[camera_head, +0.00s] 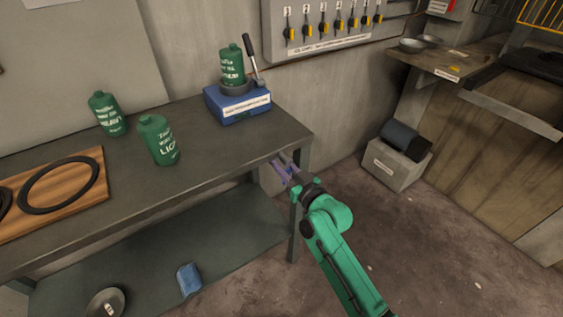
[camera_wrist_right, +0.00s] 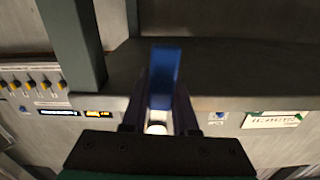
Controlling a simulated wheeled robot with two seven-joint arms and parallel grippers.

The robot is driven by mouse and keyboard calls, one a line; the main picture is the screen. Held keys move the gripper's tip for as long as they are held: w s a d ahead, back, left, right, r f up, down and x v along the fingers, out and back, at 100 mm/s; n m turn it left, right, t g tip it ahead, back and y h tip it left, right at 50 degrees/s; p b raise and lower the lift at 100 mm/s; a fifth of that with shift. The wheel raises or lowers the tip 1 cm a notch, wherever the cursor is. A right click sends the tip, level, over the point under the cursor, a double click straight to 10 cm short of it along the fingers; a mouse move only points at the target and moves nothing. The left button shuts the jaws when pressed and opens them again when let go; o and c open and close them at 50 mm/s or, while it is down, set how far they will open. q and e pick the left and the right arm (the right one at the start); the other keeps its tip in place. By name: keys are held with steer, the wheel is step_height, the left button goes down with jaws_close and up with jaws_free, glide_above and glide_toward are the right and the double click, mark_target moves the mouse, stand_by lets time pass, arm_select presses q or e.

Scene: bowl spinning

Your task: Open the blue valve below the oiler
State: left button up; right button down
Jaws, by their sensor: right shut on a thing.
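The oiler, a blue box (camera_head: 238,104) with a green bottle (camera_head: 231,66) and a black-handled lever, stands at the back right of the workbench. My right gripper (camera_head: 280,166) is at the bench's right front edge, below and to the right of the oiler. In the right wrist view, a blue valve handle (camera_wrist_right: 165,76) stands between my right gripper's fingers (camera_wrist_right: 160,98), which are shut on it. A pale round part shows just below the handle. The valve cannot be made out in the head view, behind the gripper and bench edge. My left gripper is not in view.
The dark workbench (camera_head: 205,150) holds two more green bottles (camera_head: 108,114) (camera_head: 158,140) and a wooden board (camera_head: 85,195) with black rings. A wall panel (camera_head: 325,50) carries several yellow-handled switches. A grey box (camera_head: 393,168) stands on the floor to the right.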

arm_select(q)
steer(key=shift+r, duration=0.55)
arm_select(e)
steer(key=shift+s+a+m, duration=0.15)
steer(key=shift+a+m, duration=0.05)
steer(key=shift+m, duration=0.7)
steer(key=c, duration=0.7)
jaws_free()
